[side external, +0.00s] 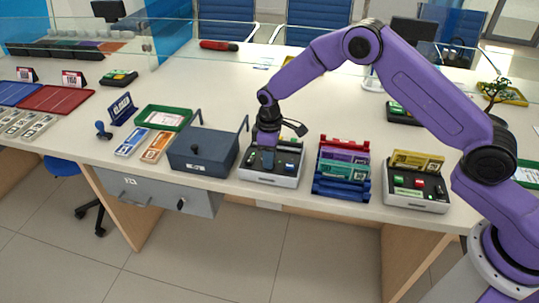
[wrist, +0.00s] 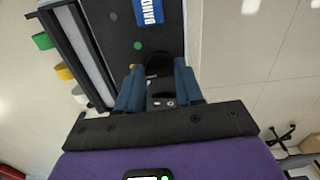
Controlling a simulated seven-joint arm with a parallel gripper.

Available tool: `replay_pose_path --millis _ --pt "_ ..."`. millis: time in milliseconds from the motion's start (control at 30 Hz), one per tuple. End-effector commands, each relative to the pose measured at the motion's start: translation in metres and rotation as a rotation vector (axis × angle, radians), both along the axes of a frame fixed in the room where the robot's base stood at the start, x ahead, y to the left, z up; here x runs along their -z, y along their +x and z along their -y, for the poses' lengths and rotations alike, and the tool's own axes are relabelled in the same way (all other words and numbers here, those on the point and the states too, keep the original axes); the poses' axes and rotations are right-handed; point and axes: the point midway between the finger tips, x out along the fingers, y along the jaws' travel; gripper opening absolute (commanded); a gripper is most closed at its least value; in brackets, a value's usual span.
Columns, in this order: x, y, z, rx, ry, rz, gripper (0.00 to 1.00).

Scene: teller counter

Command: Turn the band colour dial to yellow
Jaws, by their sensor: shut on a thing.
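The banding machine (side external: 270,178), a light box with a dark top, stands near the counter's front edge in the side view. In the wrist view its dark panel (wrist: 112,25) has a blue label reading BAND (wrist: 148,12) and a green dot (wrist: 138,45). My gripper (side external: 268,146) points down onto this panel. In the wrist view its blue fingers (wrist: 158,88) are shut on the dark band colour dial (wrist: 160,63), one on each side. The dial's pointer is hidden or too dark to read.
A dark blue-grey box (side external: 203,150) stands close on the left. A rack of coloured banknote bundles (side external: 342,168) stands close on the right, then another device (side external: 416,182). Green, yellow and white tabs (wrist: 63,72) line the machine's side in the wrist view.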

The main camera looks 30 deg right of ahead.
Motion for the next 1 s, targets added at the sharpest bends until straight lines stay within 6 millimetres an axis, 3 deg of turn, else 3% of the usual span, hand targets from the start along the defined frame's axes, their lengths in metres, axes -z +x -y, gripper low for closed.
replay_pose_path --millis 600,633,700,1000 --pt "-0.0006 -0.0001 0.0001 0.044 -0.001 -0.001 0.06" --pt "-0.0006 -0.0001 0.0001 0.044 -0.001 -0.001 0.43" --pt "-0.0006 0.0001 0.0001 0.044 0.000 0.000 0.62" --pt "-0.0011 0.0001 0.0000 0.043 0.000 0.000 0.62"
